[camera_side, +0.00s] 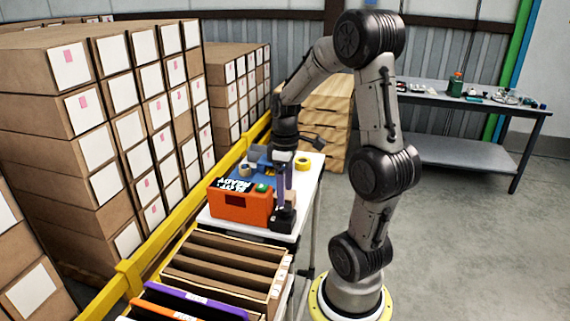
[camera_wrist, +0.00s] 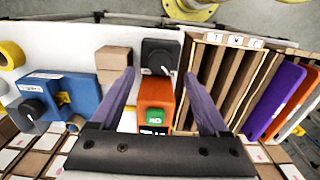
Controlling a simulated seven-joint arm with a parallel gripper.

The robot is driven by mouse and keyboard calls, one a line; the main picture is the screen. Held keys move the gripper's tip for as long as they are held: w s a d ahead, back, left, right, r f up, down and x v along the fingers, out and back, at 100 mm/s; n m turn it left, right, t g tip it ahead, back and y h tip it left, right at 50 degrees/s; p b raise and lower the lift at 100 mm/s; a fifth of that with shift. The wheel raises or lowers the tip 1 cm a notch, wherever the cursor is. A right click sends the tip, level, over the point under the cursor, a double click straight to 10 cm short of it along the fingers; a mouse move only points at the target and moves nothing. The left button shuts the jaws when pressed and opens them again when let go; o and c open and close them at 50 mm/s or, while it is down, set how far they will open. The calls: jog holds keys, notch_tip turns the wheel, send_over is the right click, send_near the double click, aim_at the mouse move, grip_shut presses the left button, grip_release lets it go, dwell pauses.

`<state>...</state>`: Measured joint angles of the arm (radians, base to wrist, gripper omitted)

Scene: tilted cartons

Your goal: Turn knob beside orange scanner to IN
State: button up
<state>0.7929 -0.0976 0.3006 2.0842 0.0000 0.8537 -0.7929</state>
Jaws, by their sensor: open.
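The orange scanner (camera_side: 238,207), with a green button on top, stands on the white table; it also shows in the wrist view (camera_wrist: 151,93). A black knob unit (camera_side: 283,220) sits right beside it; in the wrist view this knob (camera_wrist: 160,57) has a small white pointer mark near its lower edge. Its labels are too small to read. My gripper (camera_side: 285,196) is pointed down above the knob and scanner. In the wrist view my gripper's purple fingers (camera_wrist: 159,77) are spread wide, one on each side of the knob and scanner, with nothing held between them.
A blue device (camera_wrist: 70,92) with another black knob (camera_wrist: 32,110) lies to the left in the wrist view, near small brown boxes (camera_wrist: 113,61) and a yellow tape roll (camera_wrist: 11,55). A slotted carton (camera_side: 222,262) stands close beside the scanner. A yellow rail (camera_side: 185,232) runs alongside.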

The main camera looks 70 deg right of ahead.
aim_at(285, 206)
notch_tip(285, 206, up, 9)
dwell(0.3)
dwell(0.4)
jog(key=w+a+r+n+t, duration=0.2)
jog(key=a+r+n, duration=0.2)
jog(key=a, duration=0.7)
jog(key=s+a+f+m+t, duration=0.2)
jog(key=s+a+m+t, duration=0.1)
jog(key=a, duration=0.6)
jog(key=shift+s+a+f+m+t, duration=0.15)
jog(key=shift+s+f+m+t, duration=0.25)
jog(key=shift+s, duration=0.9)
